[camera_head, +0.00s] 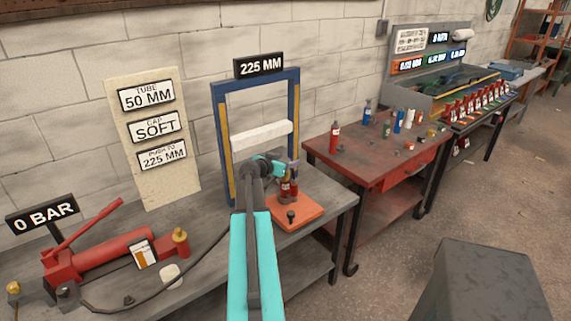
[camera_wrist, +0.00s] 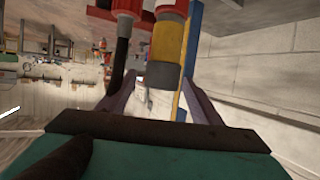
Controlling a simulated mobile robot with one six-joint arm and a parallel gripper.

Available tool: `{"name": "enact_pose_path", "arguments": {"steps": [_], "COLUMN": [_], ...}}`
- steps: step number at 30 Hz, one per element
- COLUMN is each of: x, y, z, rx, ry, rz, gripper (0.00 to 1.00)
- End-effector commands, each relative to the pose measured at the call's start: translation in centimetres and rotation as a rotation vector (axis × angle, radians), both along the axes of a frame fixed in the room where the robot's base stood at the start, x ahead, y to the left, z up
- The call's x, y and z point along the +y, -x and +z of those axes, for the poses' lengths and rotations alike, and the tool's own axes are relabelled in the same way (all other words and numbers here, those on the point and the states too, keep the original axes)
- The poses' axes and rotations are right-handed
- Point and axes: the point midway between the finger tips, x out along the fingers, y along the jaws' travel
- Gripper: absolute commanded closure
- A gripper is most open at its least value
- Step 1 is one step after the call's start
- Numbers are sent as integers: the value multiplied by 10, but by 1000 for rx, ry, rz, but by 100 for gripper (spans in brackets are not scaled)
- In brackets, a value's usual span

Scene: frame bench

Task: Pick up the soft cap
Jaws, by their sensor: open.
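A sign board (camera_head: 158,130) on the wall reads "CAP SOFT", but I cannot tell for certain which piece is the soft cap. My gripper (camera_head: 291,172) is over the bench beside the blue press frame, above small red pieces (camera_head: 287,189) at the orange plate (camera_head: 311,211). In the wrist view its fingers (camera_wrist: 159,84) are apart. A cylinder banded red, yellow and grey (camera_wrist: 167,40) shows between or just beyond them, with a dark rod (camera_wrist: 120,55) to its left. Whether the fingers touch the cylinder is not clear. My arm hides part of the bench.
The blue frame (camera_head: 296,95) with a white crossbar (camera_head: 262,141) stands close behind my gripper. A red hand pump (camera_head: 105,254) lies at the left. A red cart (camera_head: 345,170) with bottles and small parts stands at the right. A grey box (camera_head: 488,285) is on the floor.

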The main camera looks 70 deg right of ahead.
Motion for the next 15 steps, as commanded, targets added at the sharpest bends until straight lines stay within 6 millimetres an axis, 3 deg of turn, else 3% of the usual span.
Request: {"name": "enact_pose_path", "arguments": {"steps": [8, 15], "x": [0, 0], "y": [-1, -1], "z": [0, 0], "rx": [0, 0], "ry": [0, 0], "rz": [1, 1], "gripper": [42, 83]}}
